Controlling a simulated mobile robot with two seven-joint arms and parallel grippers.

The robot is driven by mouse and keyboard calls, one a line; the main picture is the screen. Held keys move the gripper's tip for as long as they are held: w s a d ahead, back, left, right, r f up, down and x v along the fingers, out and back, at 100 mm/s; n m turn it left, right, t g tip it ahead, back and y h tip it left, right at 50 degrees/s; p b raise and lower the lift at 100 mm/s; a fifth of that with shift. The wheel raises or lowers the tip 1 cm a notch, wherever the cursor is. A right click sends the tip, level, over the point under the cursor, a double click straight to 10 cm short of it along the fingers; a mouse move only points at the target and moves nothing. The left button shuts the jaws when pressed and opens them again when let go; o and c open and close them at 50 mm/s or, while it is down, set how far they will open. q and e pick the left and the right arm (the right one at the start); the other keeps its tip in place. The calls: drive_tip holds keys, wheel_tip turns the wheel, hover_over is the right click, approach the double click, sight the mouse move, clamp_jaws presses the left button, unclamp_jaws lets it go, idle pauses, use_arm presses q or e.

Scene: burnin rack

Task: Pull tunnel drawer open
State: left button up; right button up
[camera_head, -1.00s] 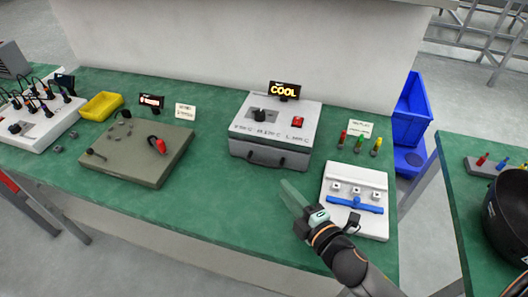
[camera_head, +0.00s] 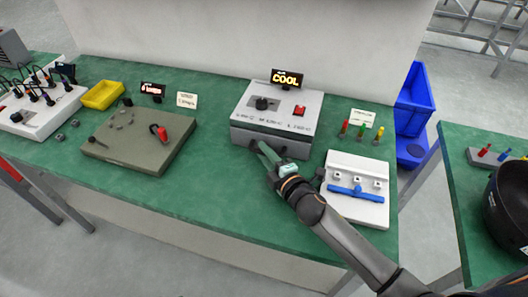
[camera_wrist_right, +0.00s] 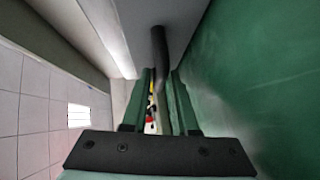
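The tunnel unit is a light grey box (camera_head: 258,99) on the green table in the head view, with a black knob and a red switch on top. Its darker grey drawer front (camera_head: 243,137) faces me and looks closed. The dark handle on that front is largely hidden by my right gripper (camera_head: 261,149) in the head view. In the right wrist view the dark handle bar (camera_wrist_right: 159,50) reaches between the fingertips of my right gripper (camera_wrist_right: 163,78). The fingers stand apart, with a gap beside the bar. My left gripper is not in view.
A lit "COOL" sign (camera_head: 287,78) stands behind the box. A white fixture with a blue bar (camera_head: 357,210) lies to the right, close to my right forearm. An olive board (camera_head: 125,150) lies to the left.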

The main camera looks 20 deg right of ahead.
drive_tip(key=shift+w+a, duration=0.1)
drive_tip(key=shift+w, duration=0.15)
clamp_jaws()
idle(1.4)
